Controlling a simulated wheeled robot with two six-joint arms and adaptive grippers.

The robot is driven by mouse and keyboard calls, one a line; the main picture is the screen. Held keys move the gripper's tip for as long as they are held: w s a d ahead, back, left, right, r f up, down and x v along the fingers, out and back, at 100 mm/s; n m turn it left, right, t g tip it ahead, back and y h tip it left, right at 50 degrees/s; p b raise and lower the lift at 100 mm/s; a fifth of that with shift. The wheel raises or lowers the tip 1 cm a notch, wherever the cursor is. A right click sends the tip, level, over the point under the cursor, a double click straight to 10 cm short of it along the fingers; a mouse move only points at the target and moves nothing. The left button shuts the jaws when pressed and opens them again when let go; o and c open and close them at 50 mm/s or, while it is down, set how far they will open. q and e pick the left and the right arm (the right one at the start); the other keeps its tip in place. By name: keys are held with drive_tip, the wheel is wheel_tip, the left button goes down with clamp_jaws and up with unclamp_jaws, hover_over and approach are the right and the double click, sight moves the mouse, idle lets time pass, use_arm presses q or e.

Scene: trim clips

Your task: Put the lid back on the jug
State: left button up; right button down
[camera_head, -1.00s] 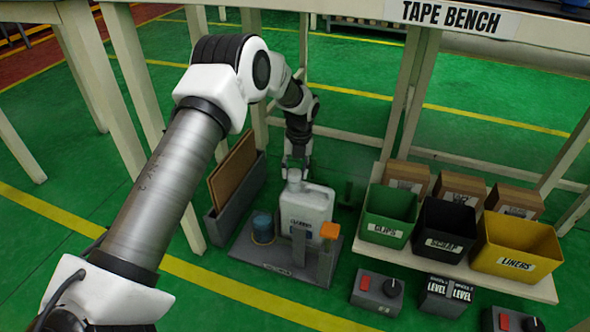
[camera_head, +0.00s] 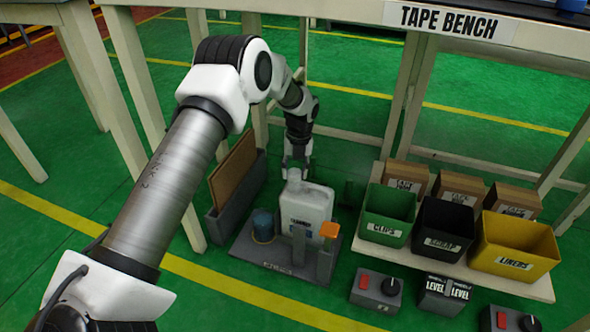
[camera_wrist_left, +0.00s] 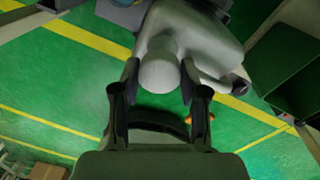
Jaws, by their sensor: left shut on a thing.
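The white jug (camera_head: 308,206) with a dark printed label stands upright on a grey stand on the floor. My left gripper (camera_head: 294,170) points down over the jug's top, at its left side. In the left wrist view my gripper (camera_wrist_left: 160,88) is shut on the round white lid (camera_wrist_left: 159,76), one finger on each side. The lid lines up with the neck of the jug (camera_wrist_left: 205,38) there. The lid hides the jug's mouth, so I cannot tell whether it is seated or just above. My right gripper is not in view.
The grey stand (camera_head: 282,262) also carries a blue cylinder (camera_head: 263,225) and an orange-topped post (camera_head: 329,231). A grey rack with a brown board (camera_head: 234,168) is left. Green (camera_head: 386,228), black and yellow bins are right. Bench legs stand close around the arm.

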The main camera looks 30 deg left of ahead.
use_arm(q)
drive_tip(key=shift+f+p, duration=0.1)
drive_tip(key=shift+p, duration=0.75)
idle(0.6)
idle(0.3)
drive_tip(key=o, duration=1.4)
drive_tip(key=shift+c, duration=0.2)
